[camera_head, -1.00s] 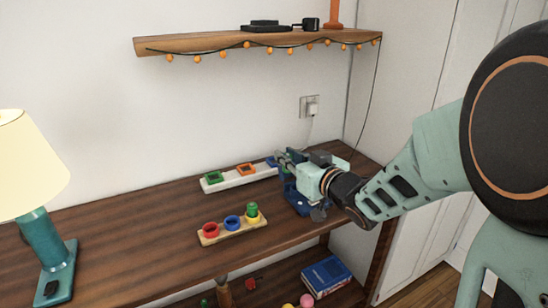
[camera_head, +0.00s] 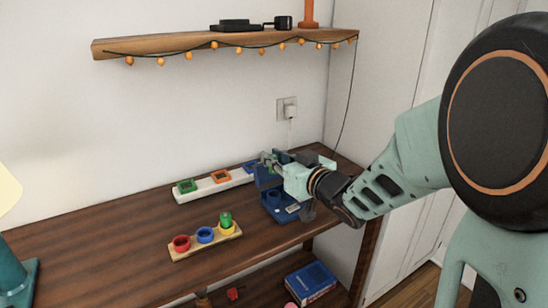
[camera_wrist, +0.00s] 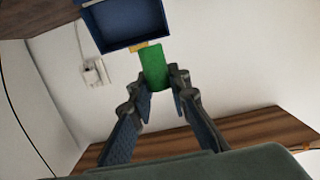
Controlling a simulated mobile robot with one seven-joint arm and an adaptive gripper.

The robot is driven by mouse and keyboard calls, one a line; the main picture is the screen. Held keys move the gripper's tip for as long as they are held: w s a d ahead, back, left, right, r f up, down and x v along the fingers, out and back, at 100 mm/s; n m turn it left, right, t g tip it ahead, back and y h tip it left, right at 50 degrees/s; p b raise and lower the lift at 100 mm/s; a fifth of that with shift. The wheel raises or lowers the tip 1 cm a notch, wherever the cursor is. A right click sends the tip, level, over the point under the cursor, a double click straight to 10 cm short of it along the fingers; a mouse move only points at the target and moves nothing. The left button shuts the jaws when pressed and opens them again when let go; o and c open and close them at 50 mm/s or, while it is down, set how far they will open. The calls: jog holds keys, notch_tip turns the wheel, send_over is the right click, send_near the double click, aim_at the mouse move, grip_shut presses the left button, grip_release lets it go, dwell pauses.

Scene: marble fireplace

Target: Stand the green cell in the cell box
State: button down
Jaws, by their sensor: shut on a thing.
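My gripper (camera_head: 268,163) is shut on the green cell (camera_wrist: 154,68), which shows between the fingertips in the wrist view. The cell is a green block with a yellowish end that points towards a dark-blue open-fronted part (camera_wrist: 124,24). I cannot tell whether that part is the box body or its lid, or whether the cell touches it. In the head view, the blue cell box (camera_head: 284,208) stands on the right end of the wooden table. My gripper is above and behind it there, and partly hides it.
A wooden rack (camera_head: 190,250) with red, blue and yellow rings stands left of the box; a green cylinder (camera_head: 226,219) stands in the yellow ring. A white rack (camera_head: 204,187) with coloured square holders lies behind. A wall shelf (camera_head: 170,45) hangs above.

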jog(key=shift+f+b, duration=2.25)
jog(key=shift+f, duration=0.6)
jog(key=shift+f+b, duration=1.7)
jog(key=shift+f, duration=0.2)
jog(key=c, duration=1.7)
grip_release()
jog(key=shift+c, duration=0.2)
jog(key=shift+v, duration=3.8)
